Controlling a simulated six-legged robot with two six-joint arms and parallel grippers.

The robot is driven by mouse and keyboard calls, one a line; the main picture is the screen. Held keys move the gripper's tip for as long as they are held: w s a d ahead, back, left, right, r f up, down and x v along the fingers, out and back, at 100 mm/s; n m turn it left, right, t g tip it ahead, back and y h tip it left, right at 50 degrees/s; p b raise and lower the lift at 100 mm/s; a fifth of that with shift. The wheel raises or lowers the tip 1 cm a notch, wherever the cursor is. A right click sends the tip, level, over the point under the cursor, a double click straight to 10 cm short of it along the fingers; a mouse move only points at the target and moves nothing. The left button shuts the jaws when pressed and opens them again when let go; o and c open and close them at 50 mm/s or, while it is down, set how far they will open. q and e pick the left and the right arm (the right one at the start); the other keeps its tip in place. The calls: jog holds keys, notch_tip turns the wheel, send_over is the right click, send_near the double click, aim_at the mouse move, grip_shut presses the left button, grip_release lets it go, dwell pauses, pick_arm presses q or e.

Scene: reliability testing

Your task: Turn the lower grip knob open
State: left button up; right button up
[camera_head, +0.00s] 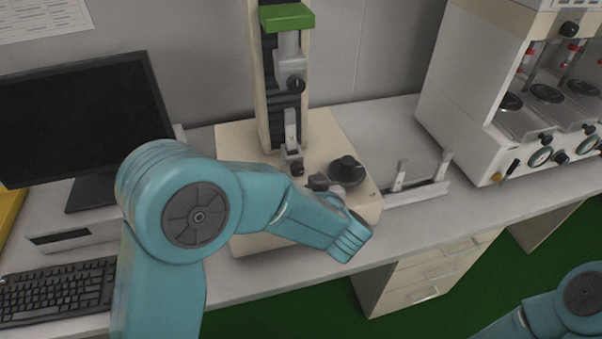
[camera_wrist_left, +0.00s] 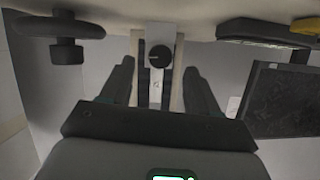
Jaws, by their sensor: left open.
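The test stand has a pale column with an upper grip (camera_head: 290,65) and a lower grip (camera_head: 291,135). The lower grip's black round knob (camera_head: 297,168) sits low, close above the pale base (camera_head: 240,140). My left gripper (camera_head: 320,184), partly hidden by its own wrist, is beside the lower grip in the head view. In the left wrist view, which is upside down, the knob (camera_wrist_left: 160,56) lies between and beyond the two open fingers of my gripper (camera_wrist_left: 158,82). No contact with the knob shows. My right gripper is out of view.
A black round handle (camera_head: 348,170) stands on the base near my left wrist. A metal bracket (camera_head: 420,180) lies to its right. A monitor (camera_head: 85,115) and keyboard (camera_head: 60,290) are at left. A white instrument (camera_head: 470,75) stands at right. Part of my right arm shows lower right.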

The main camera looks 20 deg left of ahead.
aim_at(298, 173)
pick_arm(q)
jog(key=x, duration=0.3)
jog(key=shift+w+a+f, duration=0.1)
jog(key=shift+a, duration=0.1)
jog(key=shift+w+a, duration=0.2)
jog(key=shift+w, duration=0.1)
jog(key=shift+w+a+f, duration=0.1)
jog(key=shift+w+f, duration=0.1)
jog(key=shift+s, duration=0.1)
jog(key=c, duration=1)
jog(key=shift+c, duration=0.2)
